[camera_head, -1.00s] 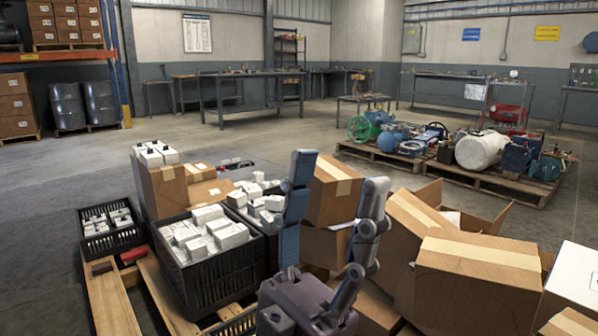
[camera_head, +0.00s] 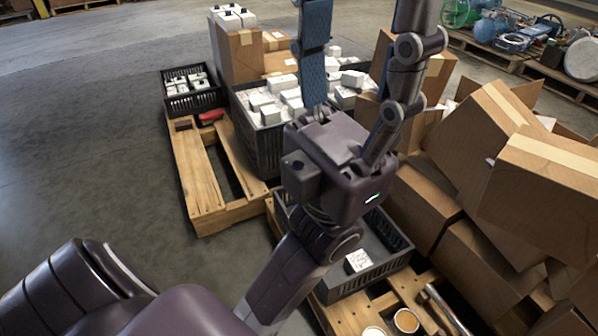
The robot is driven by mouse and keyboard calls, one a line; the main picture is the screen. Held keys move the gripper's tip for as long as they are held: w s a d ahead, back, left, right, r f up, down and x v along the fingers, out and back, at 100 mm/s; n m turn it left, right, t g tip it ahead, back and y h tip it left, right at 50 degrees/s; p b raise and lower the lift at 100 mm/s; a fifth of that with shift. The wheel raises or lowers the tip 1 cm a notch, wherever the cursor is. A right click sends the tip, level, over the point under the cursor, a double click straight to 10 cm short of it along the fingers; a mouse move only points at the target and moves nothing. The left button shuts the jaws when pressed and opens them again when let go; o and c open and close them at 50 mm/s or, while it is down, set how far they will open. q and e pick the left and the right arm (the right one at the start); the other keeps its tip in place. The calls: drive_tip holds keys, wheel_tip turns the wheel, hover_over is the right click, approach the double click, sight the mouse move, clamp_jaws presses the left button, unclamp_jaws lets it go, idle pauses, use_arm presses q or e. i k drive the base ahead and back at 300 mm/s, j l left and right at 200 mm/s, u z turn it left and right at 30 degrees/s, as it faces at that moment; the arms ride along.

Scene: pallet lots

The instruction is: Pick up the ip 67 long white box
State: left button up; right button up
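Several small white boxes (camera_head: 270,97) fill a black crate (camera_head: 256,148) on a pallet. Their labels are too small to read, so I cannot tell which one is the IP 67 long white box. Several upright white boxes (camera_head: 233,17) stand in an open cardboard box behind. One white box (camera_head: 358,260) lies in a low, nearly empty black crate at the front. My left gripper (camera_head: 360,22) points up the picture with its two fingers wide apart. It covers part of the white boxes, and its fingertips reach the top edge. I see nothing between the fingers. My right gripper is not in view.
Brown cardboard boxes (camera_head: 548,185) are piled at the right. A small black crate (camera_head: 193,102) with white items and a red object (camera_head: 211,116) are left of the boxes. Round cans (camera_head: 406,320) and a hammer-like tool lie at the front. Bare floor (camera_head: 90,140) is free at the left.

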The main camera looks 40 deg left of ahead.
sight(278, 85)
drive_tip(key=u, duration=1.05)
drive_tip(key=i+j+z, duration=0.1)
drive_tip(key=i+j, duration=0.45)
drive_tip(key=j, duration=0.15)
drive_tip(key=i+j+z, duration=0.25)
drive_tip(key=i+j, duration=0.25)
drive_tip(key=j, duration=0.2)
drive_tip(key=i+j+z, duration=0.1)
drive_tip(key=i+j, duration=0.15)
drive_tip(key=j, duration=0.15)
